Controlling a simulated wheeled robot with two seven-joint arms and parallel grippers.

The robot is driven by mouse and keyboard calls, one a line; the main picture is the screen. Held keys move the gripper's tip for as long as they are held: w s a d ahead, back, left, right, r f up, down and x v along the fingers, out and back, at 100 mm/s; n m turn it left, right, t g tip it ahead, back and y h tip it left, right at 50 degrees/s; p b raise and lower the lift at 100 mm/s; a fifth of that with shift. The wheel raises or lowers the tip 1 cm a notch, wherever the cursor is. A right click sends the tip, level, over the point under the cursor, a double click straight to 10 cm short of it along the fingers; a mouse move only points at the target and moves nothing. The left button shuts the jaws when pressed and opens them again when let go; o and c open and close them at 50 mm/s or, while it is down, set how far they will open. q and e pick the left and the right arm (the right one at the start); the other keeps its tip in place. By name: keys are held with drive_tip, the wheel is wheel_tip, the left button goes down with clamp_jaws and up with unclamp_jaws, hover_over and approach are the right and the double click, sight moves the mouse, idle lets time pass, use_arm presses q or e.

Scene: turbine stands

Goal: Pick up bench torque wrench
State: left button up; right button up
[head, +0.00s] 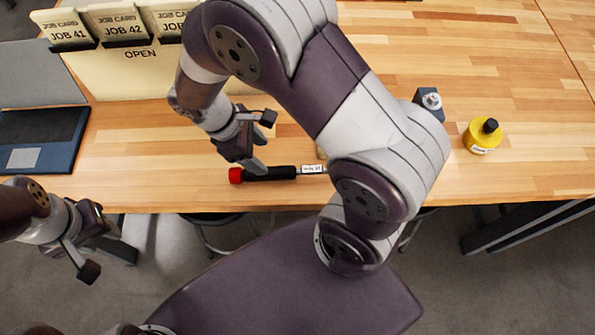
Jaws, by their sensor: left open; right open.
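The bench torque wrench (272,173) lies on the wooden workbench near its front edge. It has a red end cap at the left, a black handle and a thin shaft with a small white label. My forearm hides its right end. My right gripper (262,143) is open above the handle, with one finger close over the black grip. I cannot tell whether that finger touches it. My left gripper (104,259) is open and empty at the lower left, off the bench's front edge.
A laptop (40,135) stands on the bench at the left. The bench's far right is clear. Stools are under the front edge.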

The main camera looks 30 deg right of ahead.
sight(281, 169)
drive_tip(key=x, duration=0.6)
drive_tip(key=p+x, duration=0.1)
drive_tip(key=x, duration=0.3)
drive_tip(key=shift+s+d+r, duration=0.2)
drive_tip(key=shift+s+d, duration=0.1)
drive_tip(key=shift+d, duration=0.05)
clamp_jaws()
